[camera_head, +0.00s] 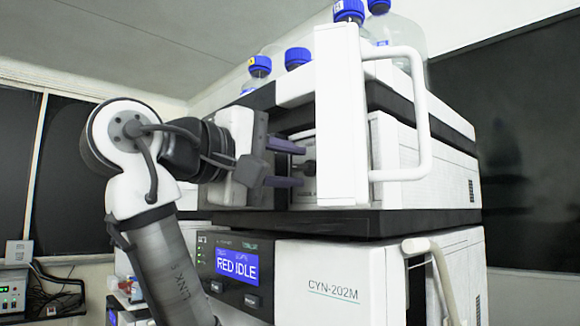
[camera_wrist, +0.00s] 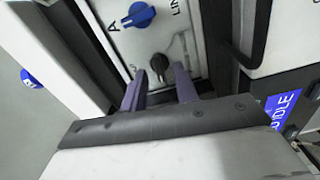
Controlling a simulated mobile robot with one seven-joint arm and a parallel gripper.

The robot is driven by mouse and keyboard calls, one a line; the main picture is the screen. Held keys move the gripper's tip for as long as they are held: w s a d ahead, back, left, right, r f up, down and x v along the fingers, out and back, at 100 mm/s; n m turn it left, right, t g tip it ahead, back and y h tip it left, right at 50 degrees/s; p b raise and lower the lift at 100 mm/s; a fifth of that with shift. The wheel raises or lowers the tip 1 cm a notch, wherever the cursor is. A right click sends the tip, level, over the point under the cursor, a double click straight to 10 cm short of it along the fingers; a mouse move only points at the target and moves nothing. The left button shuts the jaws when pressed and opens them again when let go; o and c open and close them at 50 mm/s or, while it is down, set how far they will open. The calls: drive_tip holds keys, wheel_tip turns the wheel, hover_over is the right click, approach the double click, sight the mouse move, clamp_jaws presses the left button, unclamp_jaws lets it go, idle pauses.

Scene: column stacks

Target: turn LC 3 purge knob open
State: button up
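A dark round knob (camera_wrist: 159,62) sits on the light panel (camera_wrist: 150,42) inside the opened module, and it also shows in the head view (camera_head: 308,167). A blue knob (camera_wrist: 139,15) is on the same panel, next to the letter "A". Which one is the LC 3 purge knob I cannot read from labels. My gripper (camera_head: 300,166) has its two purple fingers apart and empty, pointing at the panel. In the wrist view the fingers (camera_wrist: 158,80) lie just short of the dark knob, one toward each side. Contact does not show.
A white door with a handle (camera_head: 408,110) stands open right beside the gripper. Blue-capped bottles (camera_head: 260,67) stand on top of the stack. Dark frame edges (camera_wrist: 75,45) flank the panel.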

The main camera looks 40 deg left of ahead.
drive_tip(key=s+a+b, duration=0.1)
drive_tip(key=s+b, duration=0.3)
drive_tip(key=s, duration=0.9)
drive_tip(key=shift+s, duration=0.15)
